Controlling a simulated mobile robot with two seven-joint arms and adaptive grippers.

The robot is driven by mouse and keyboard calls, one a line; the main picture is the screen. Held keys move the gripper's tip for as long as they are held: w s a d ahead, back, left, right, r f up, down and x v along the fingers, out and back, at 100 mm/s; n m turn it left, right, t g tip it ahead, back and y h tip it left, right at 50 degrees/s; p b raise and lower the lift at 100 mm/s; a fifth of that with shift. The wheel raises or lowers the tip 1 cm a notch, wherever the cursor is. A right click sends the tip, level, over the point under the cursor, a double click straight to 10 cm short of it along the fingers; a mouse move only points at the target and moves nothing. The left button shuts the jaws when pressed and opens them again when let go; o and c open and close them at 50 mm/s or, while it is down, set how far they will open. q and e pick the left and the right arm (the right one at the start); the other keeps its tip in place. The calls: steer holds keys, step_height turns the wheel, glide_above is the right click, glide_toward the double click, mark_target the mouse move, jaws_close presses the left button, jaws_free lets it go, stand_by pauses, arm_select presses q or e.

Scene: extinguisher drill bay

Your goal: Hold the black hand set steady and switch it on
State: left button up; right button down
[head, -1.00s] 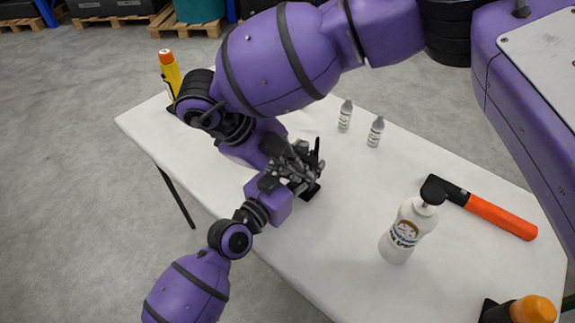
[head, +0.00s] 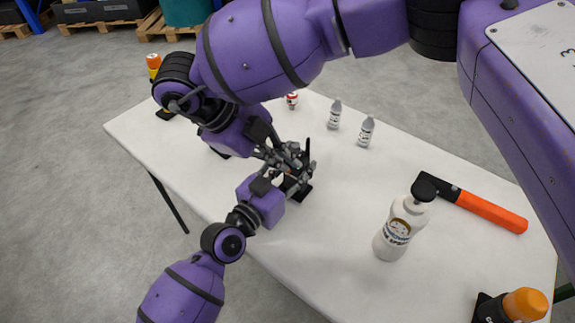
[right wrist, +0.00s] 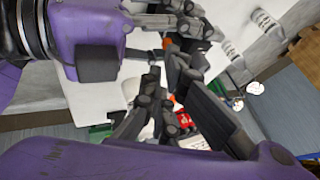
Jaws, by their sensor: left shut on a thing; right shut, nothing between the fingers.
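The black hand set (head: 304,191) is near the table's front edge in the head view, with its thin antenna pointing up. Its body is mostly hidden behind fingers. My left gripper (head: 283,180) comes in from the front left and is shut on the hand set. My right gripper (head: 284,156) reaches in from above and behind, shut and empty, close beside the hand set; I cannot tell whether it touches. In the right wrist view, dark fingers of both grippers crowd together around a small orange spot (right wrist: 168,43). The switch cannot be made out.

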steer(key=v, duration=0.6)
steer(key=shift+a+r, duration=0.2)
arm_select(q)
steer(key=o, duration=1.6)
steer(key=shift+o, duration=0.2)
steer(key=v, duration=1.2)
steer(key=shift+a, duration=0.1)
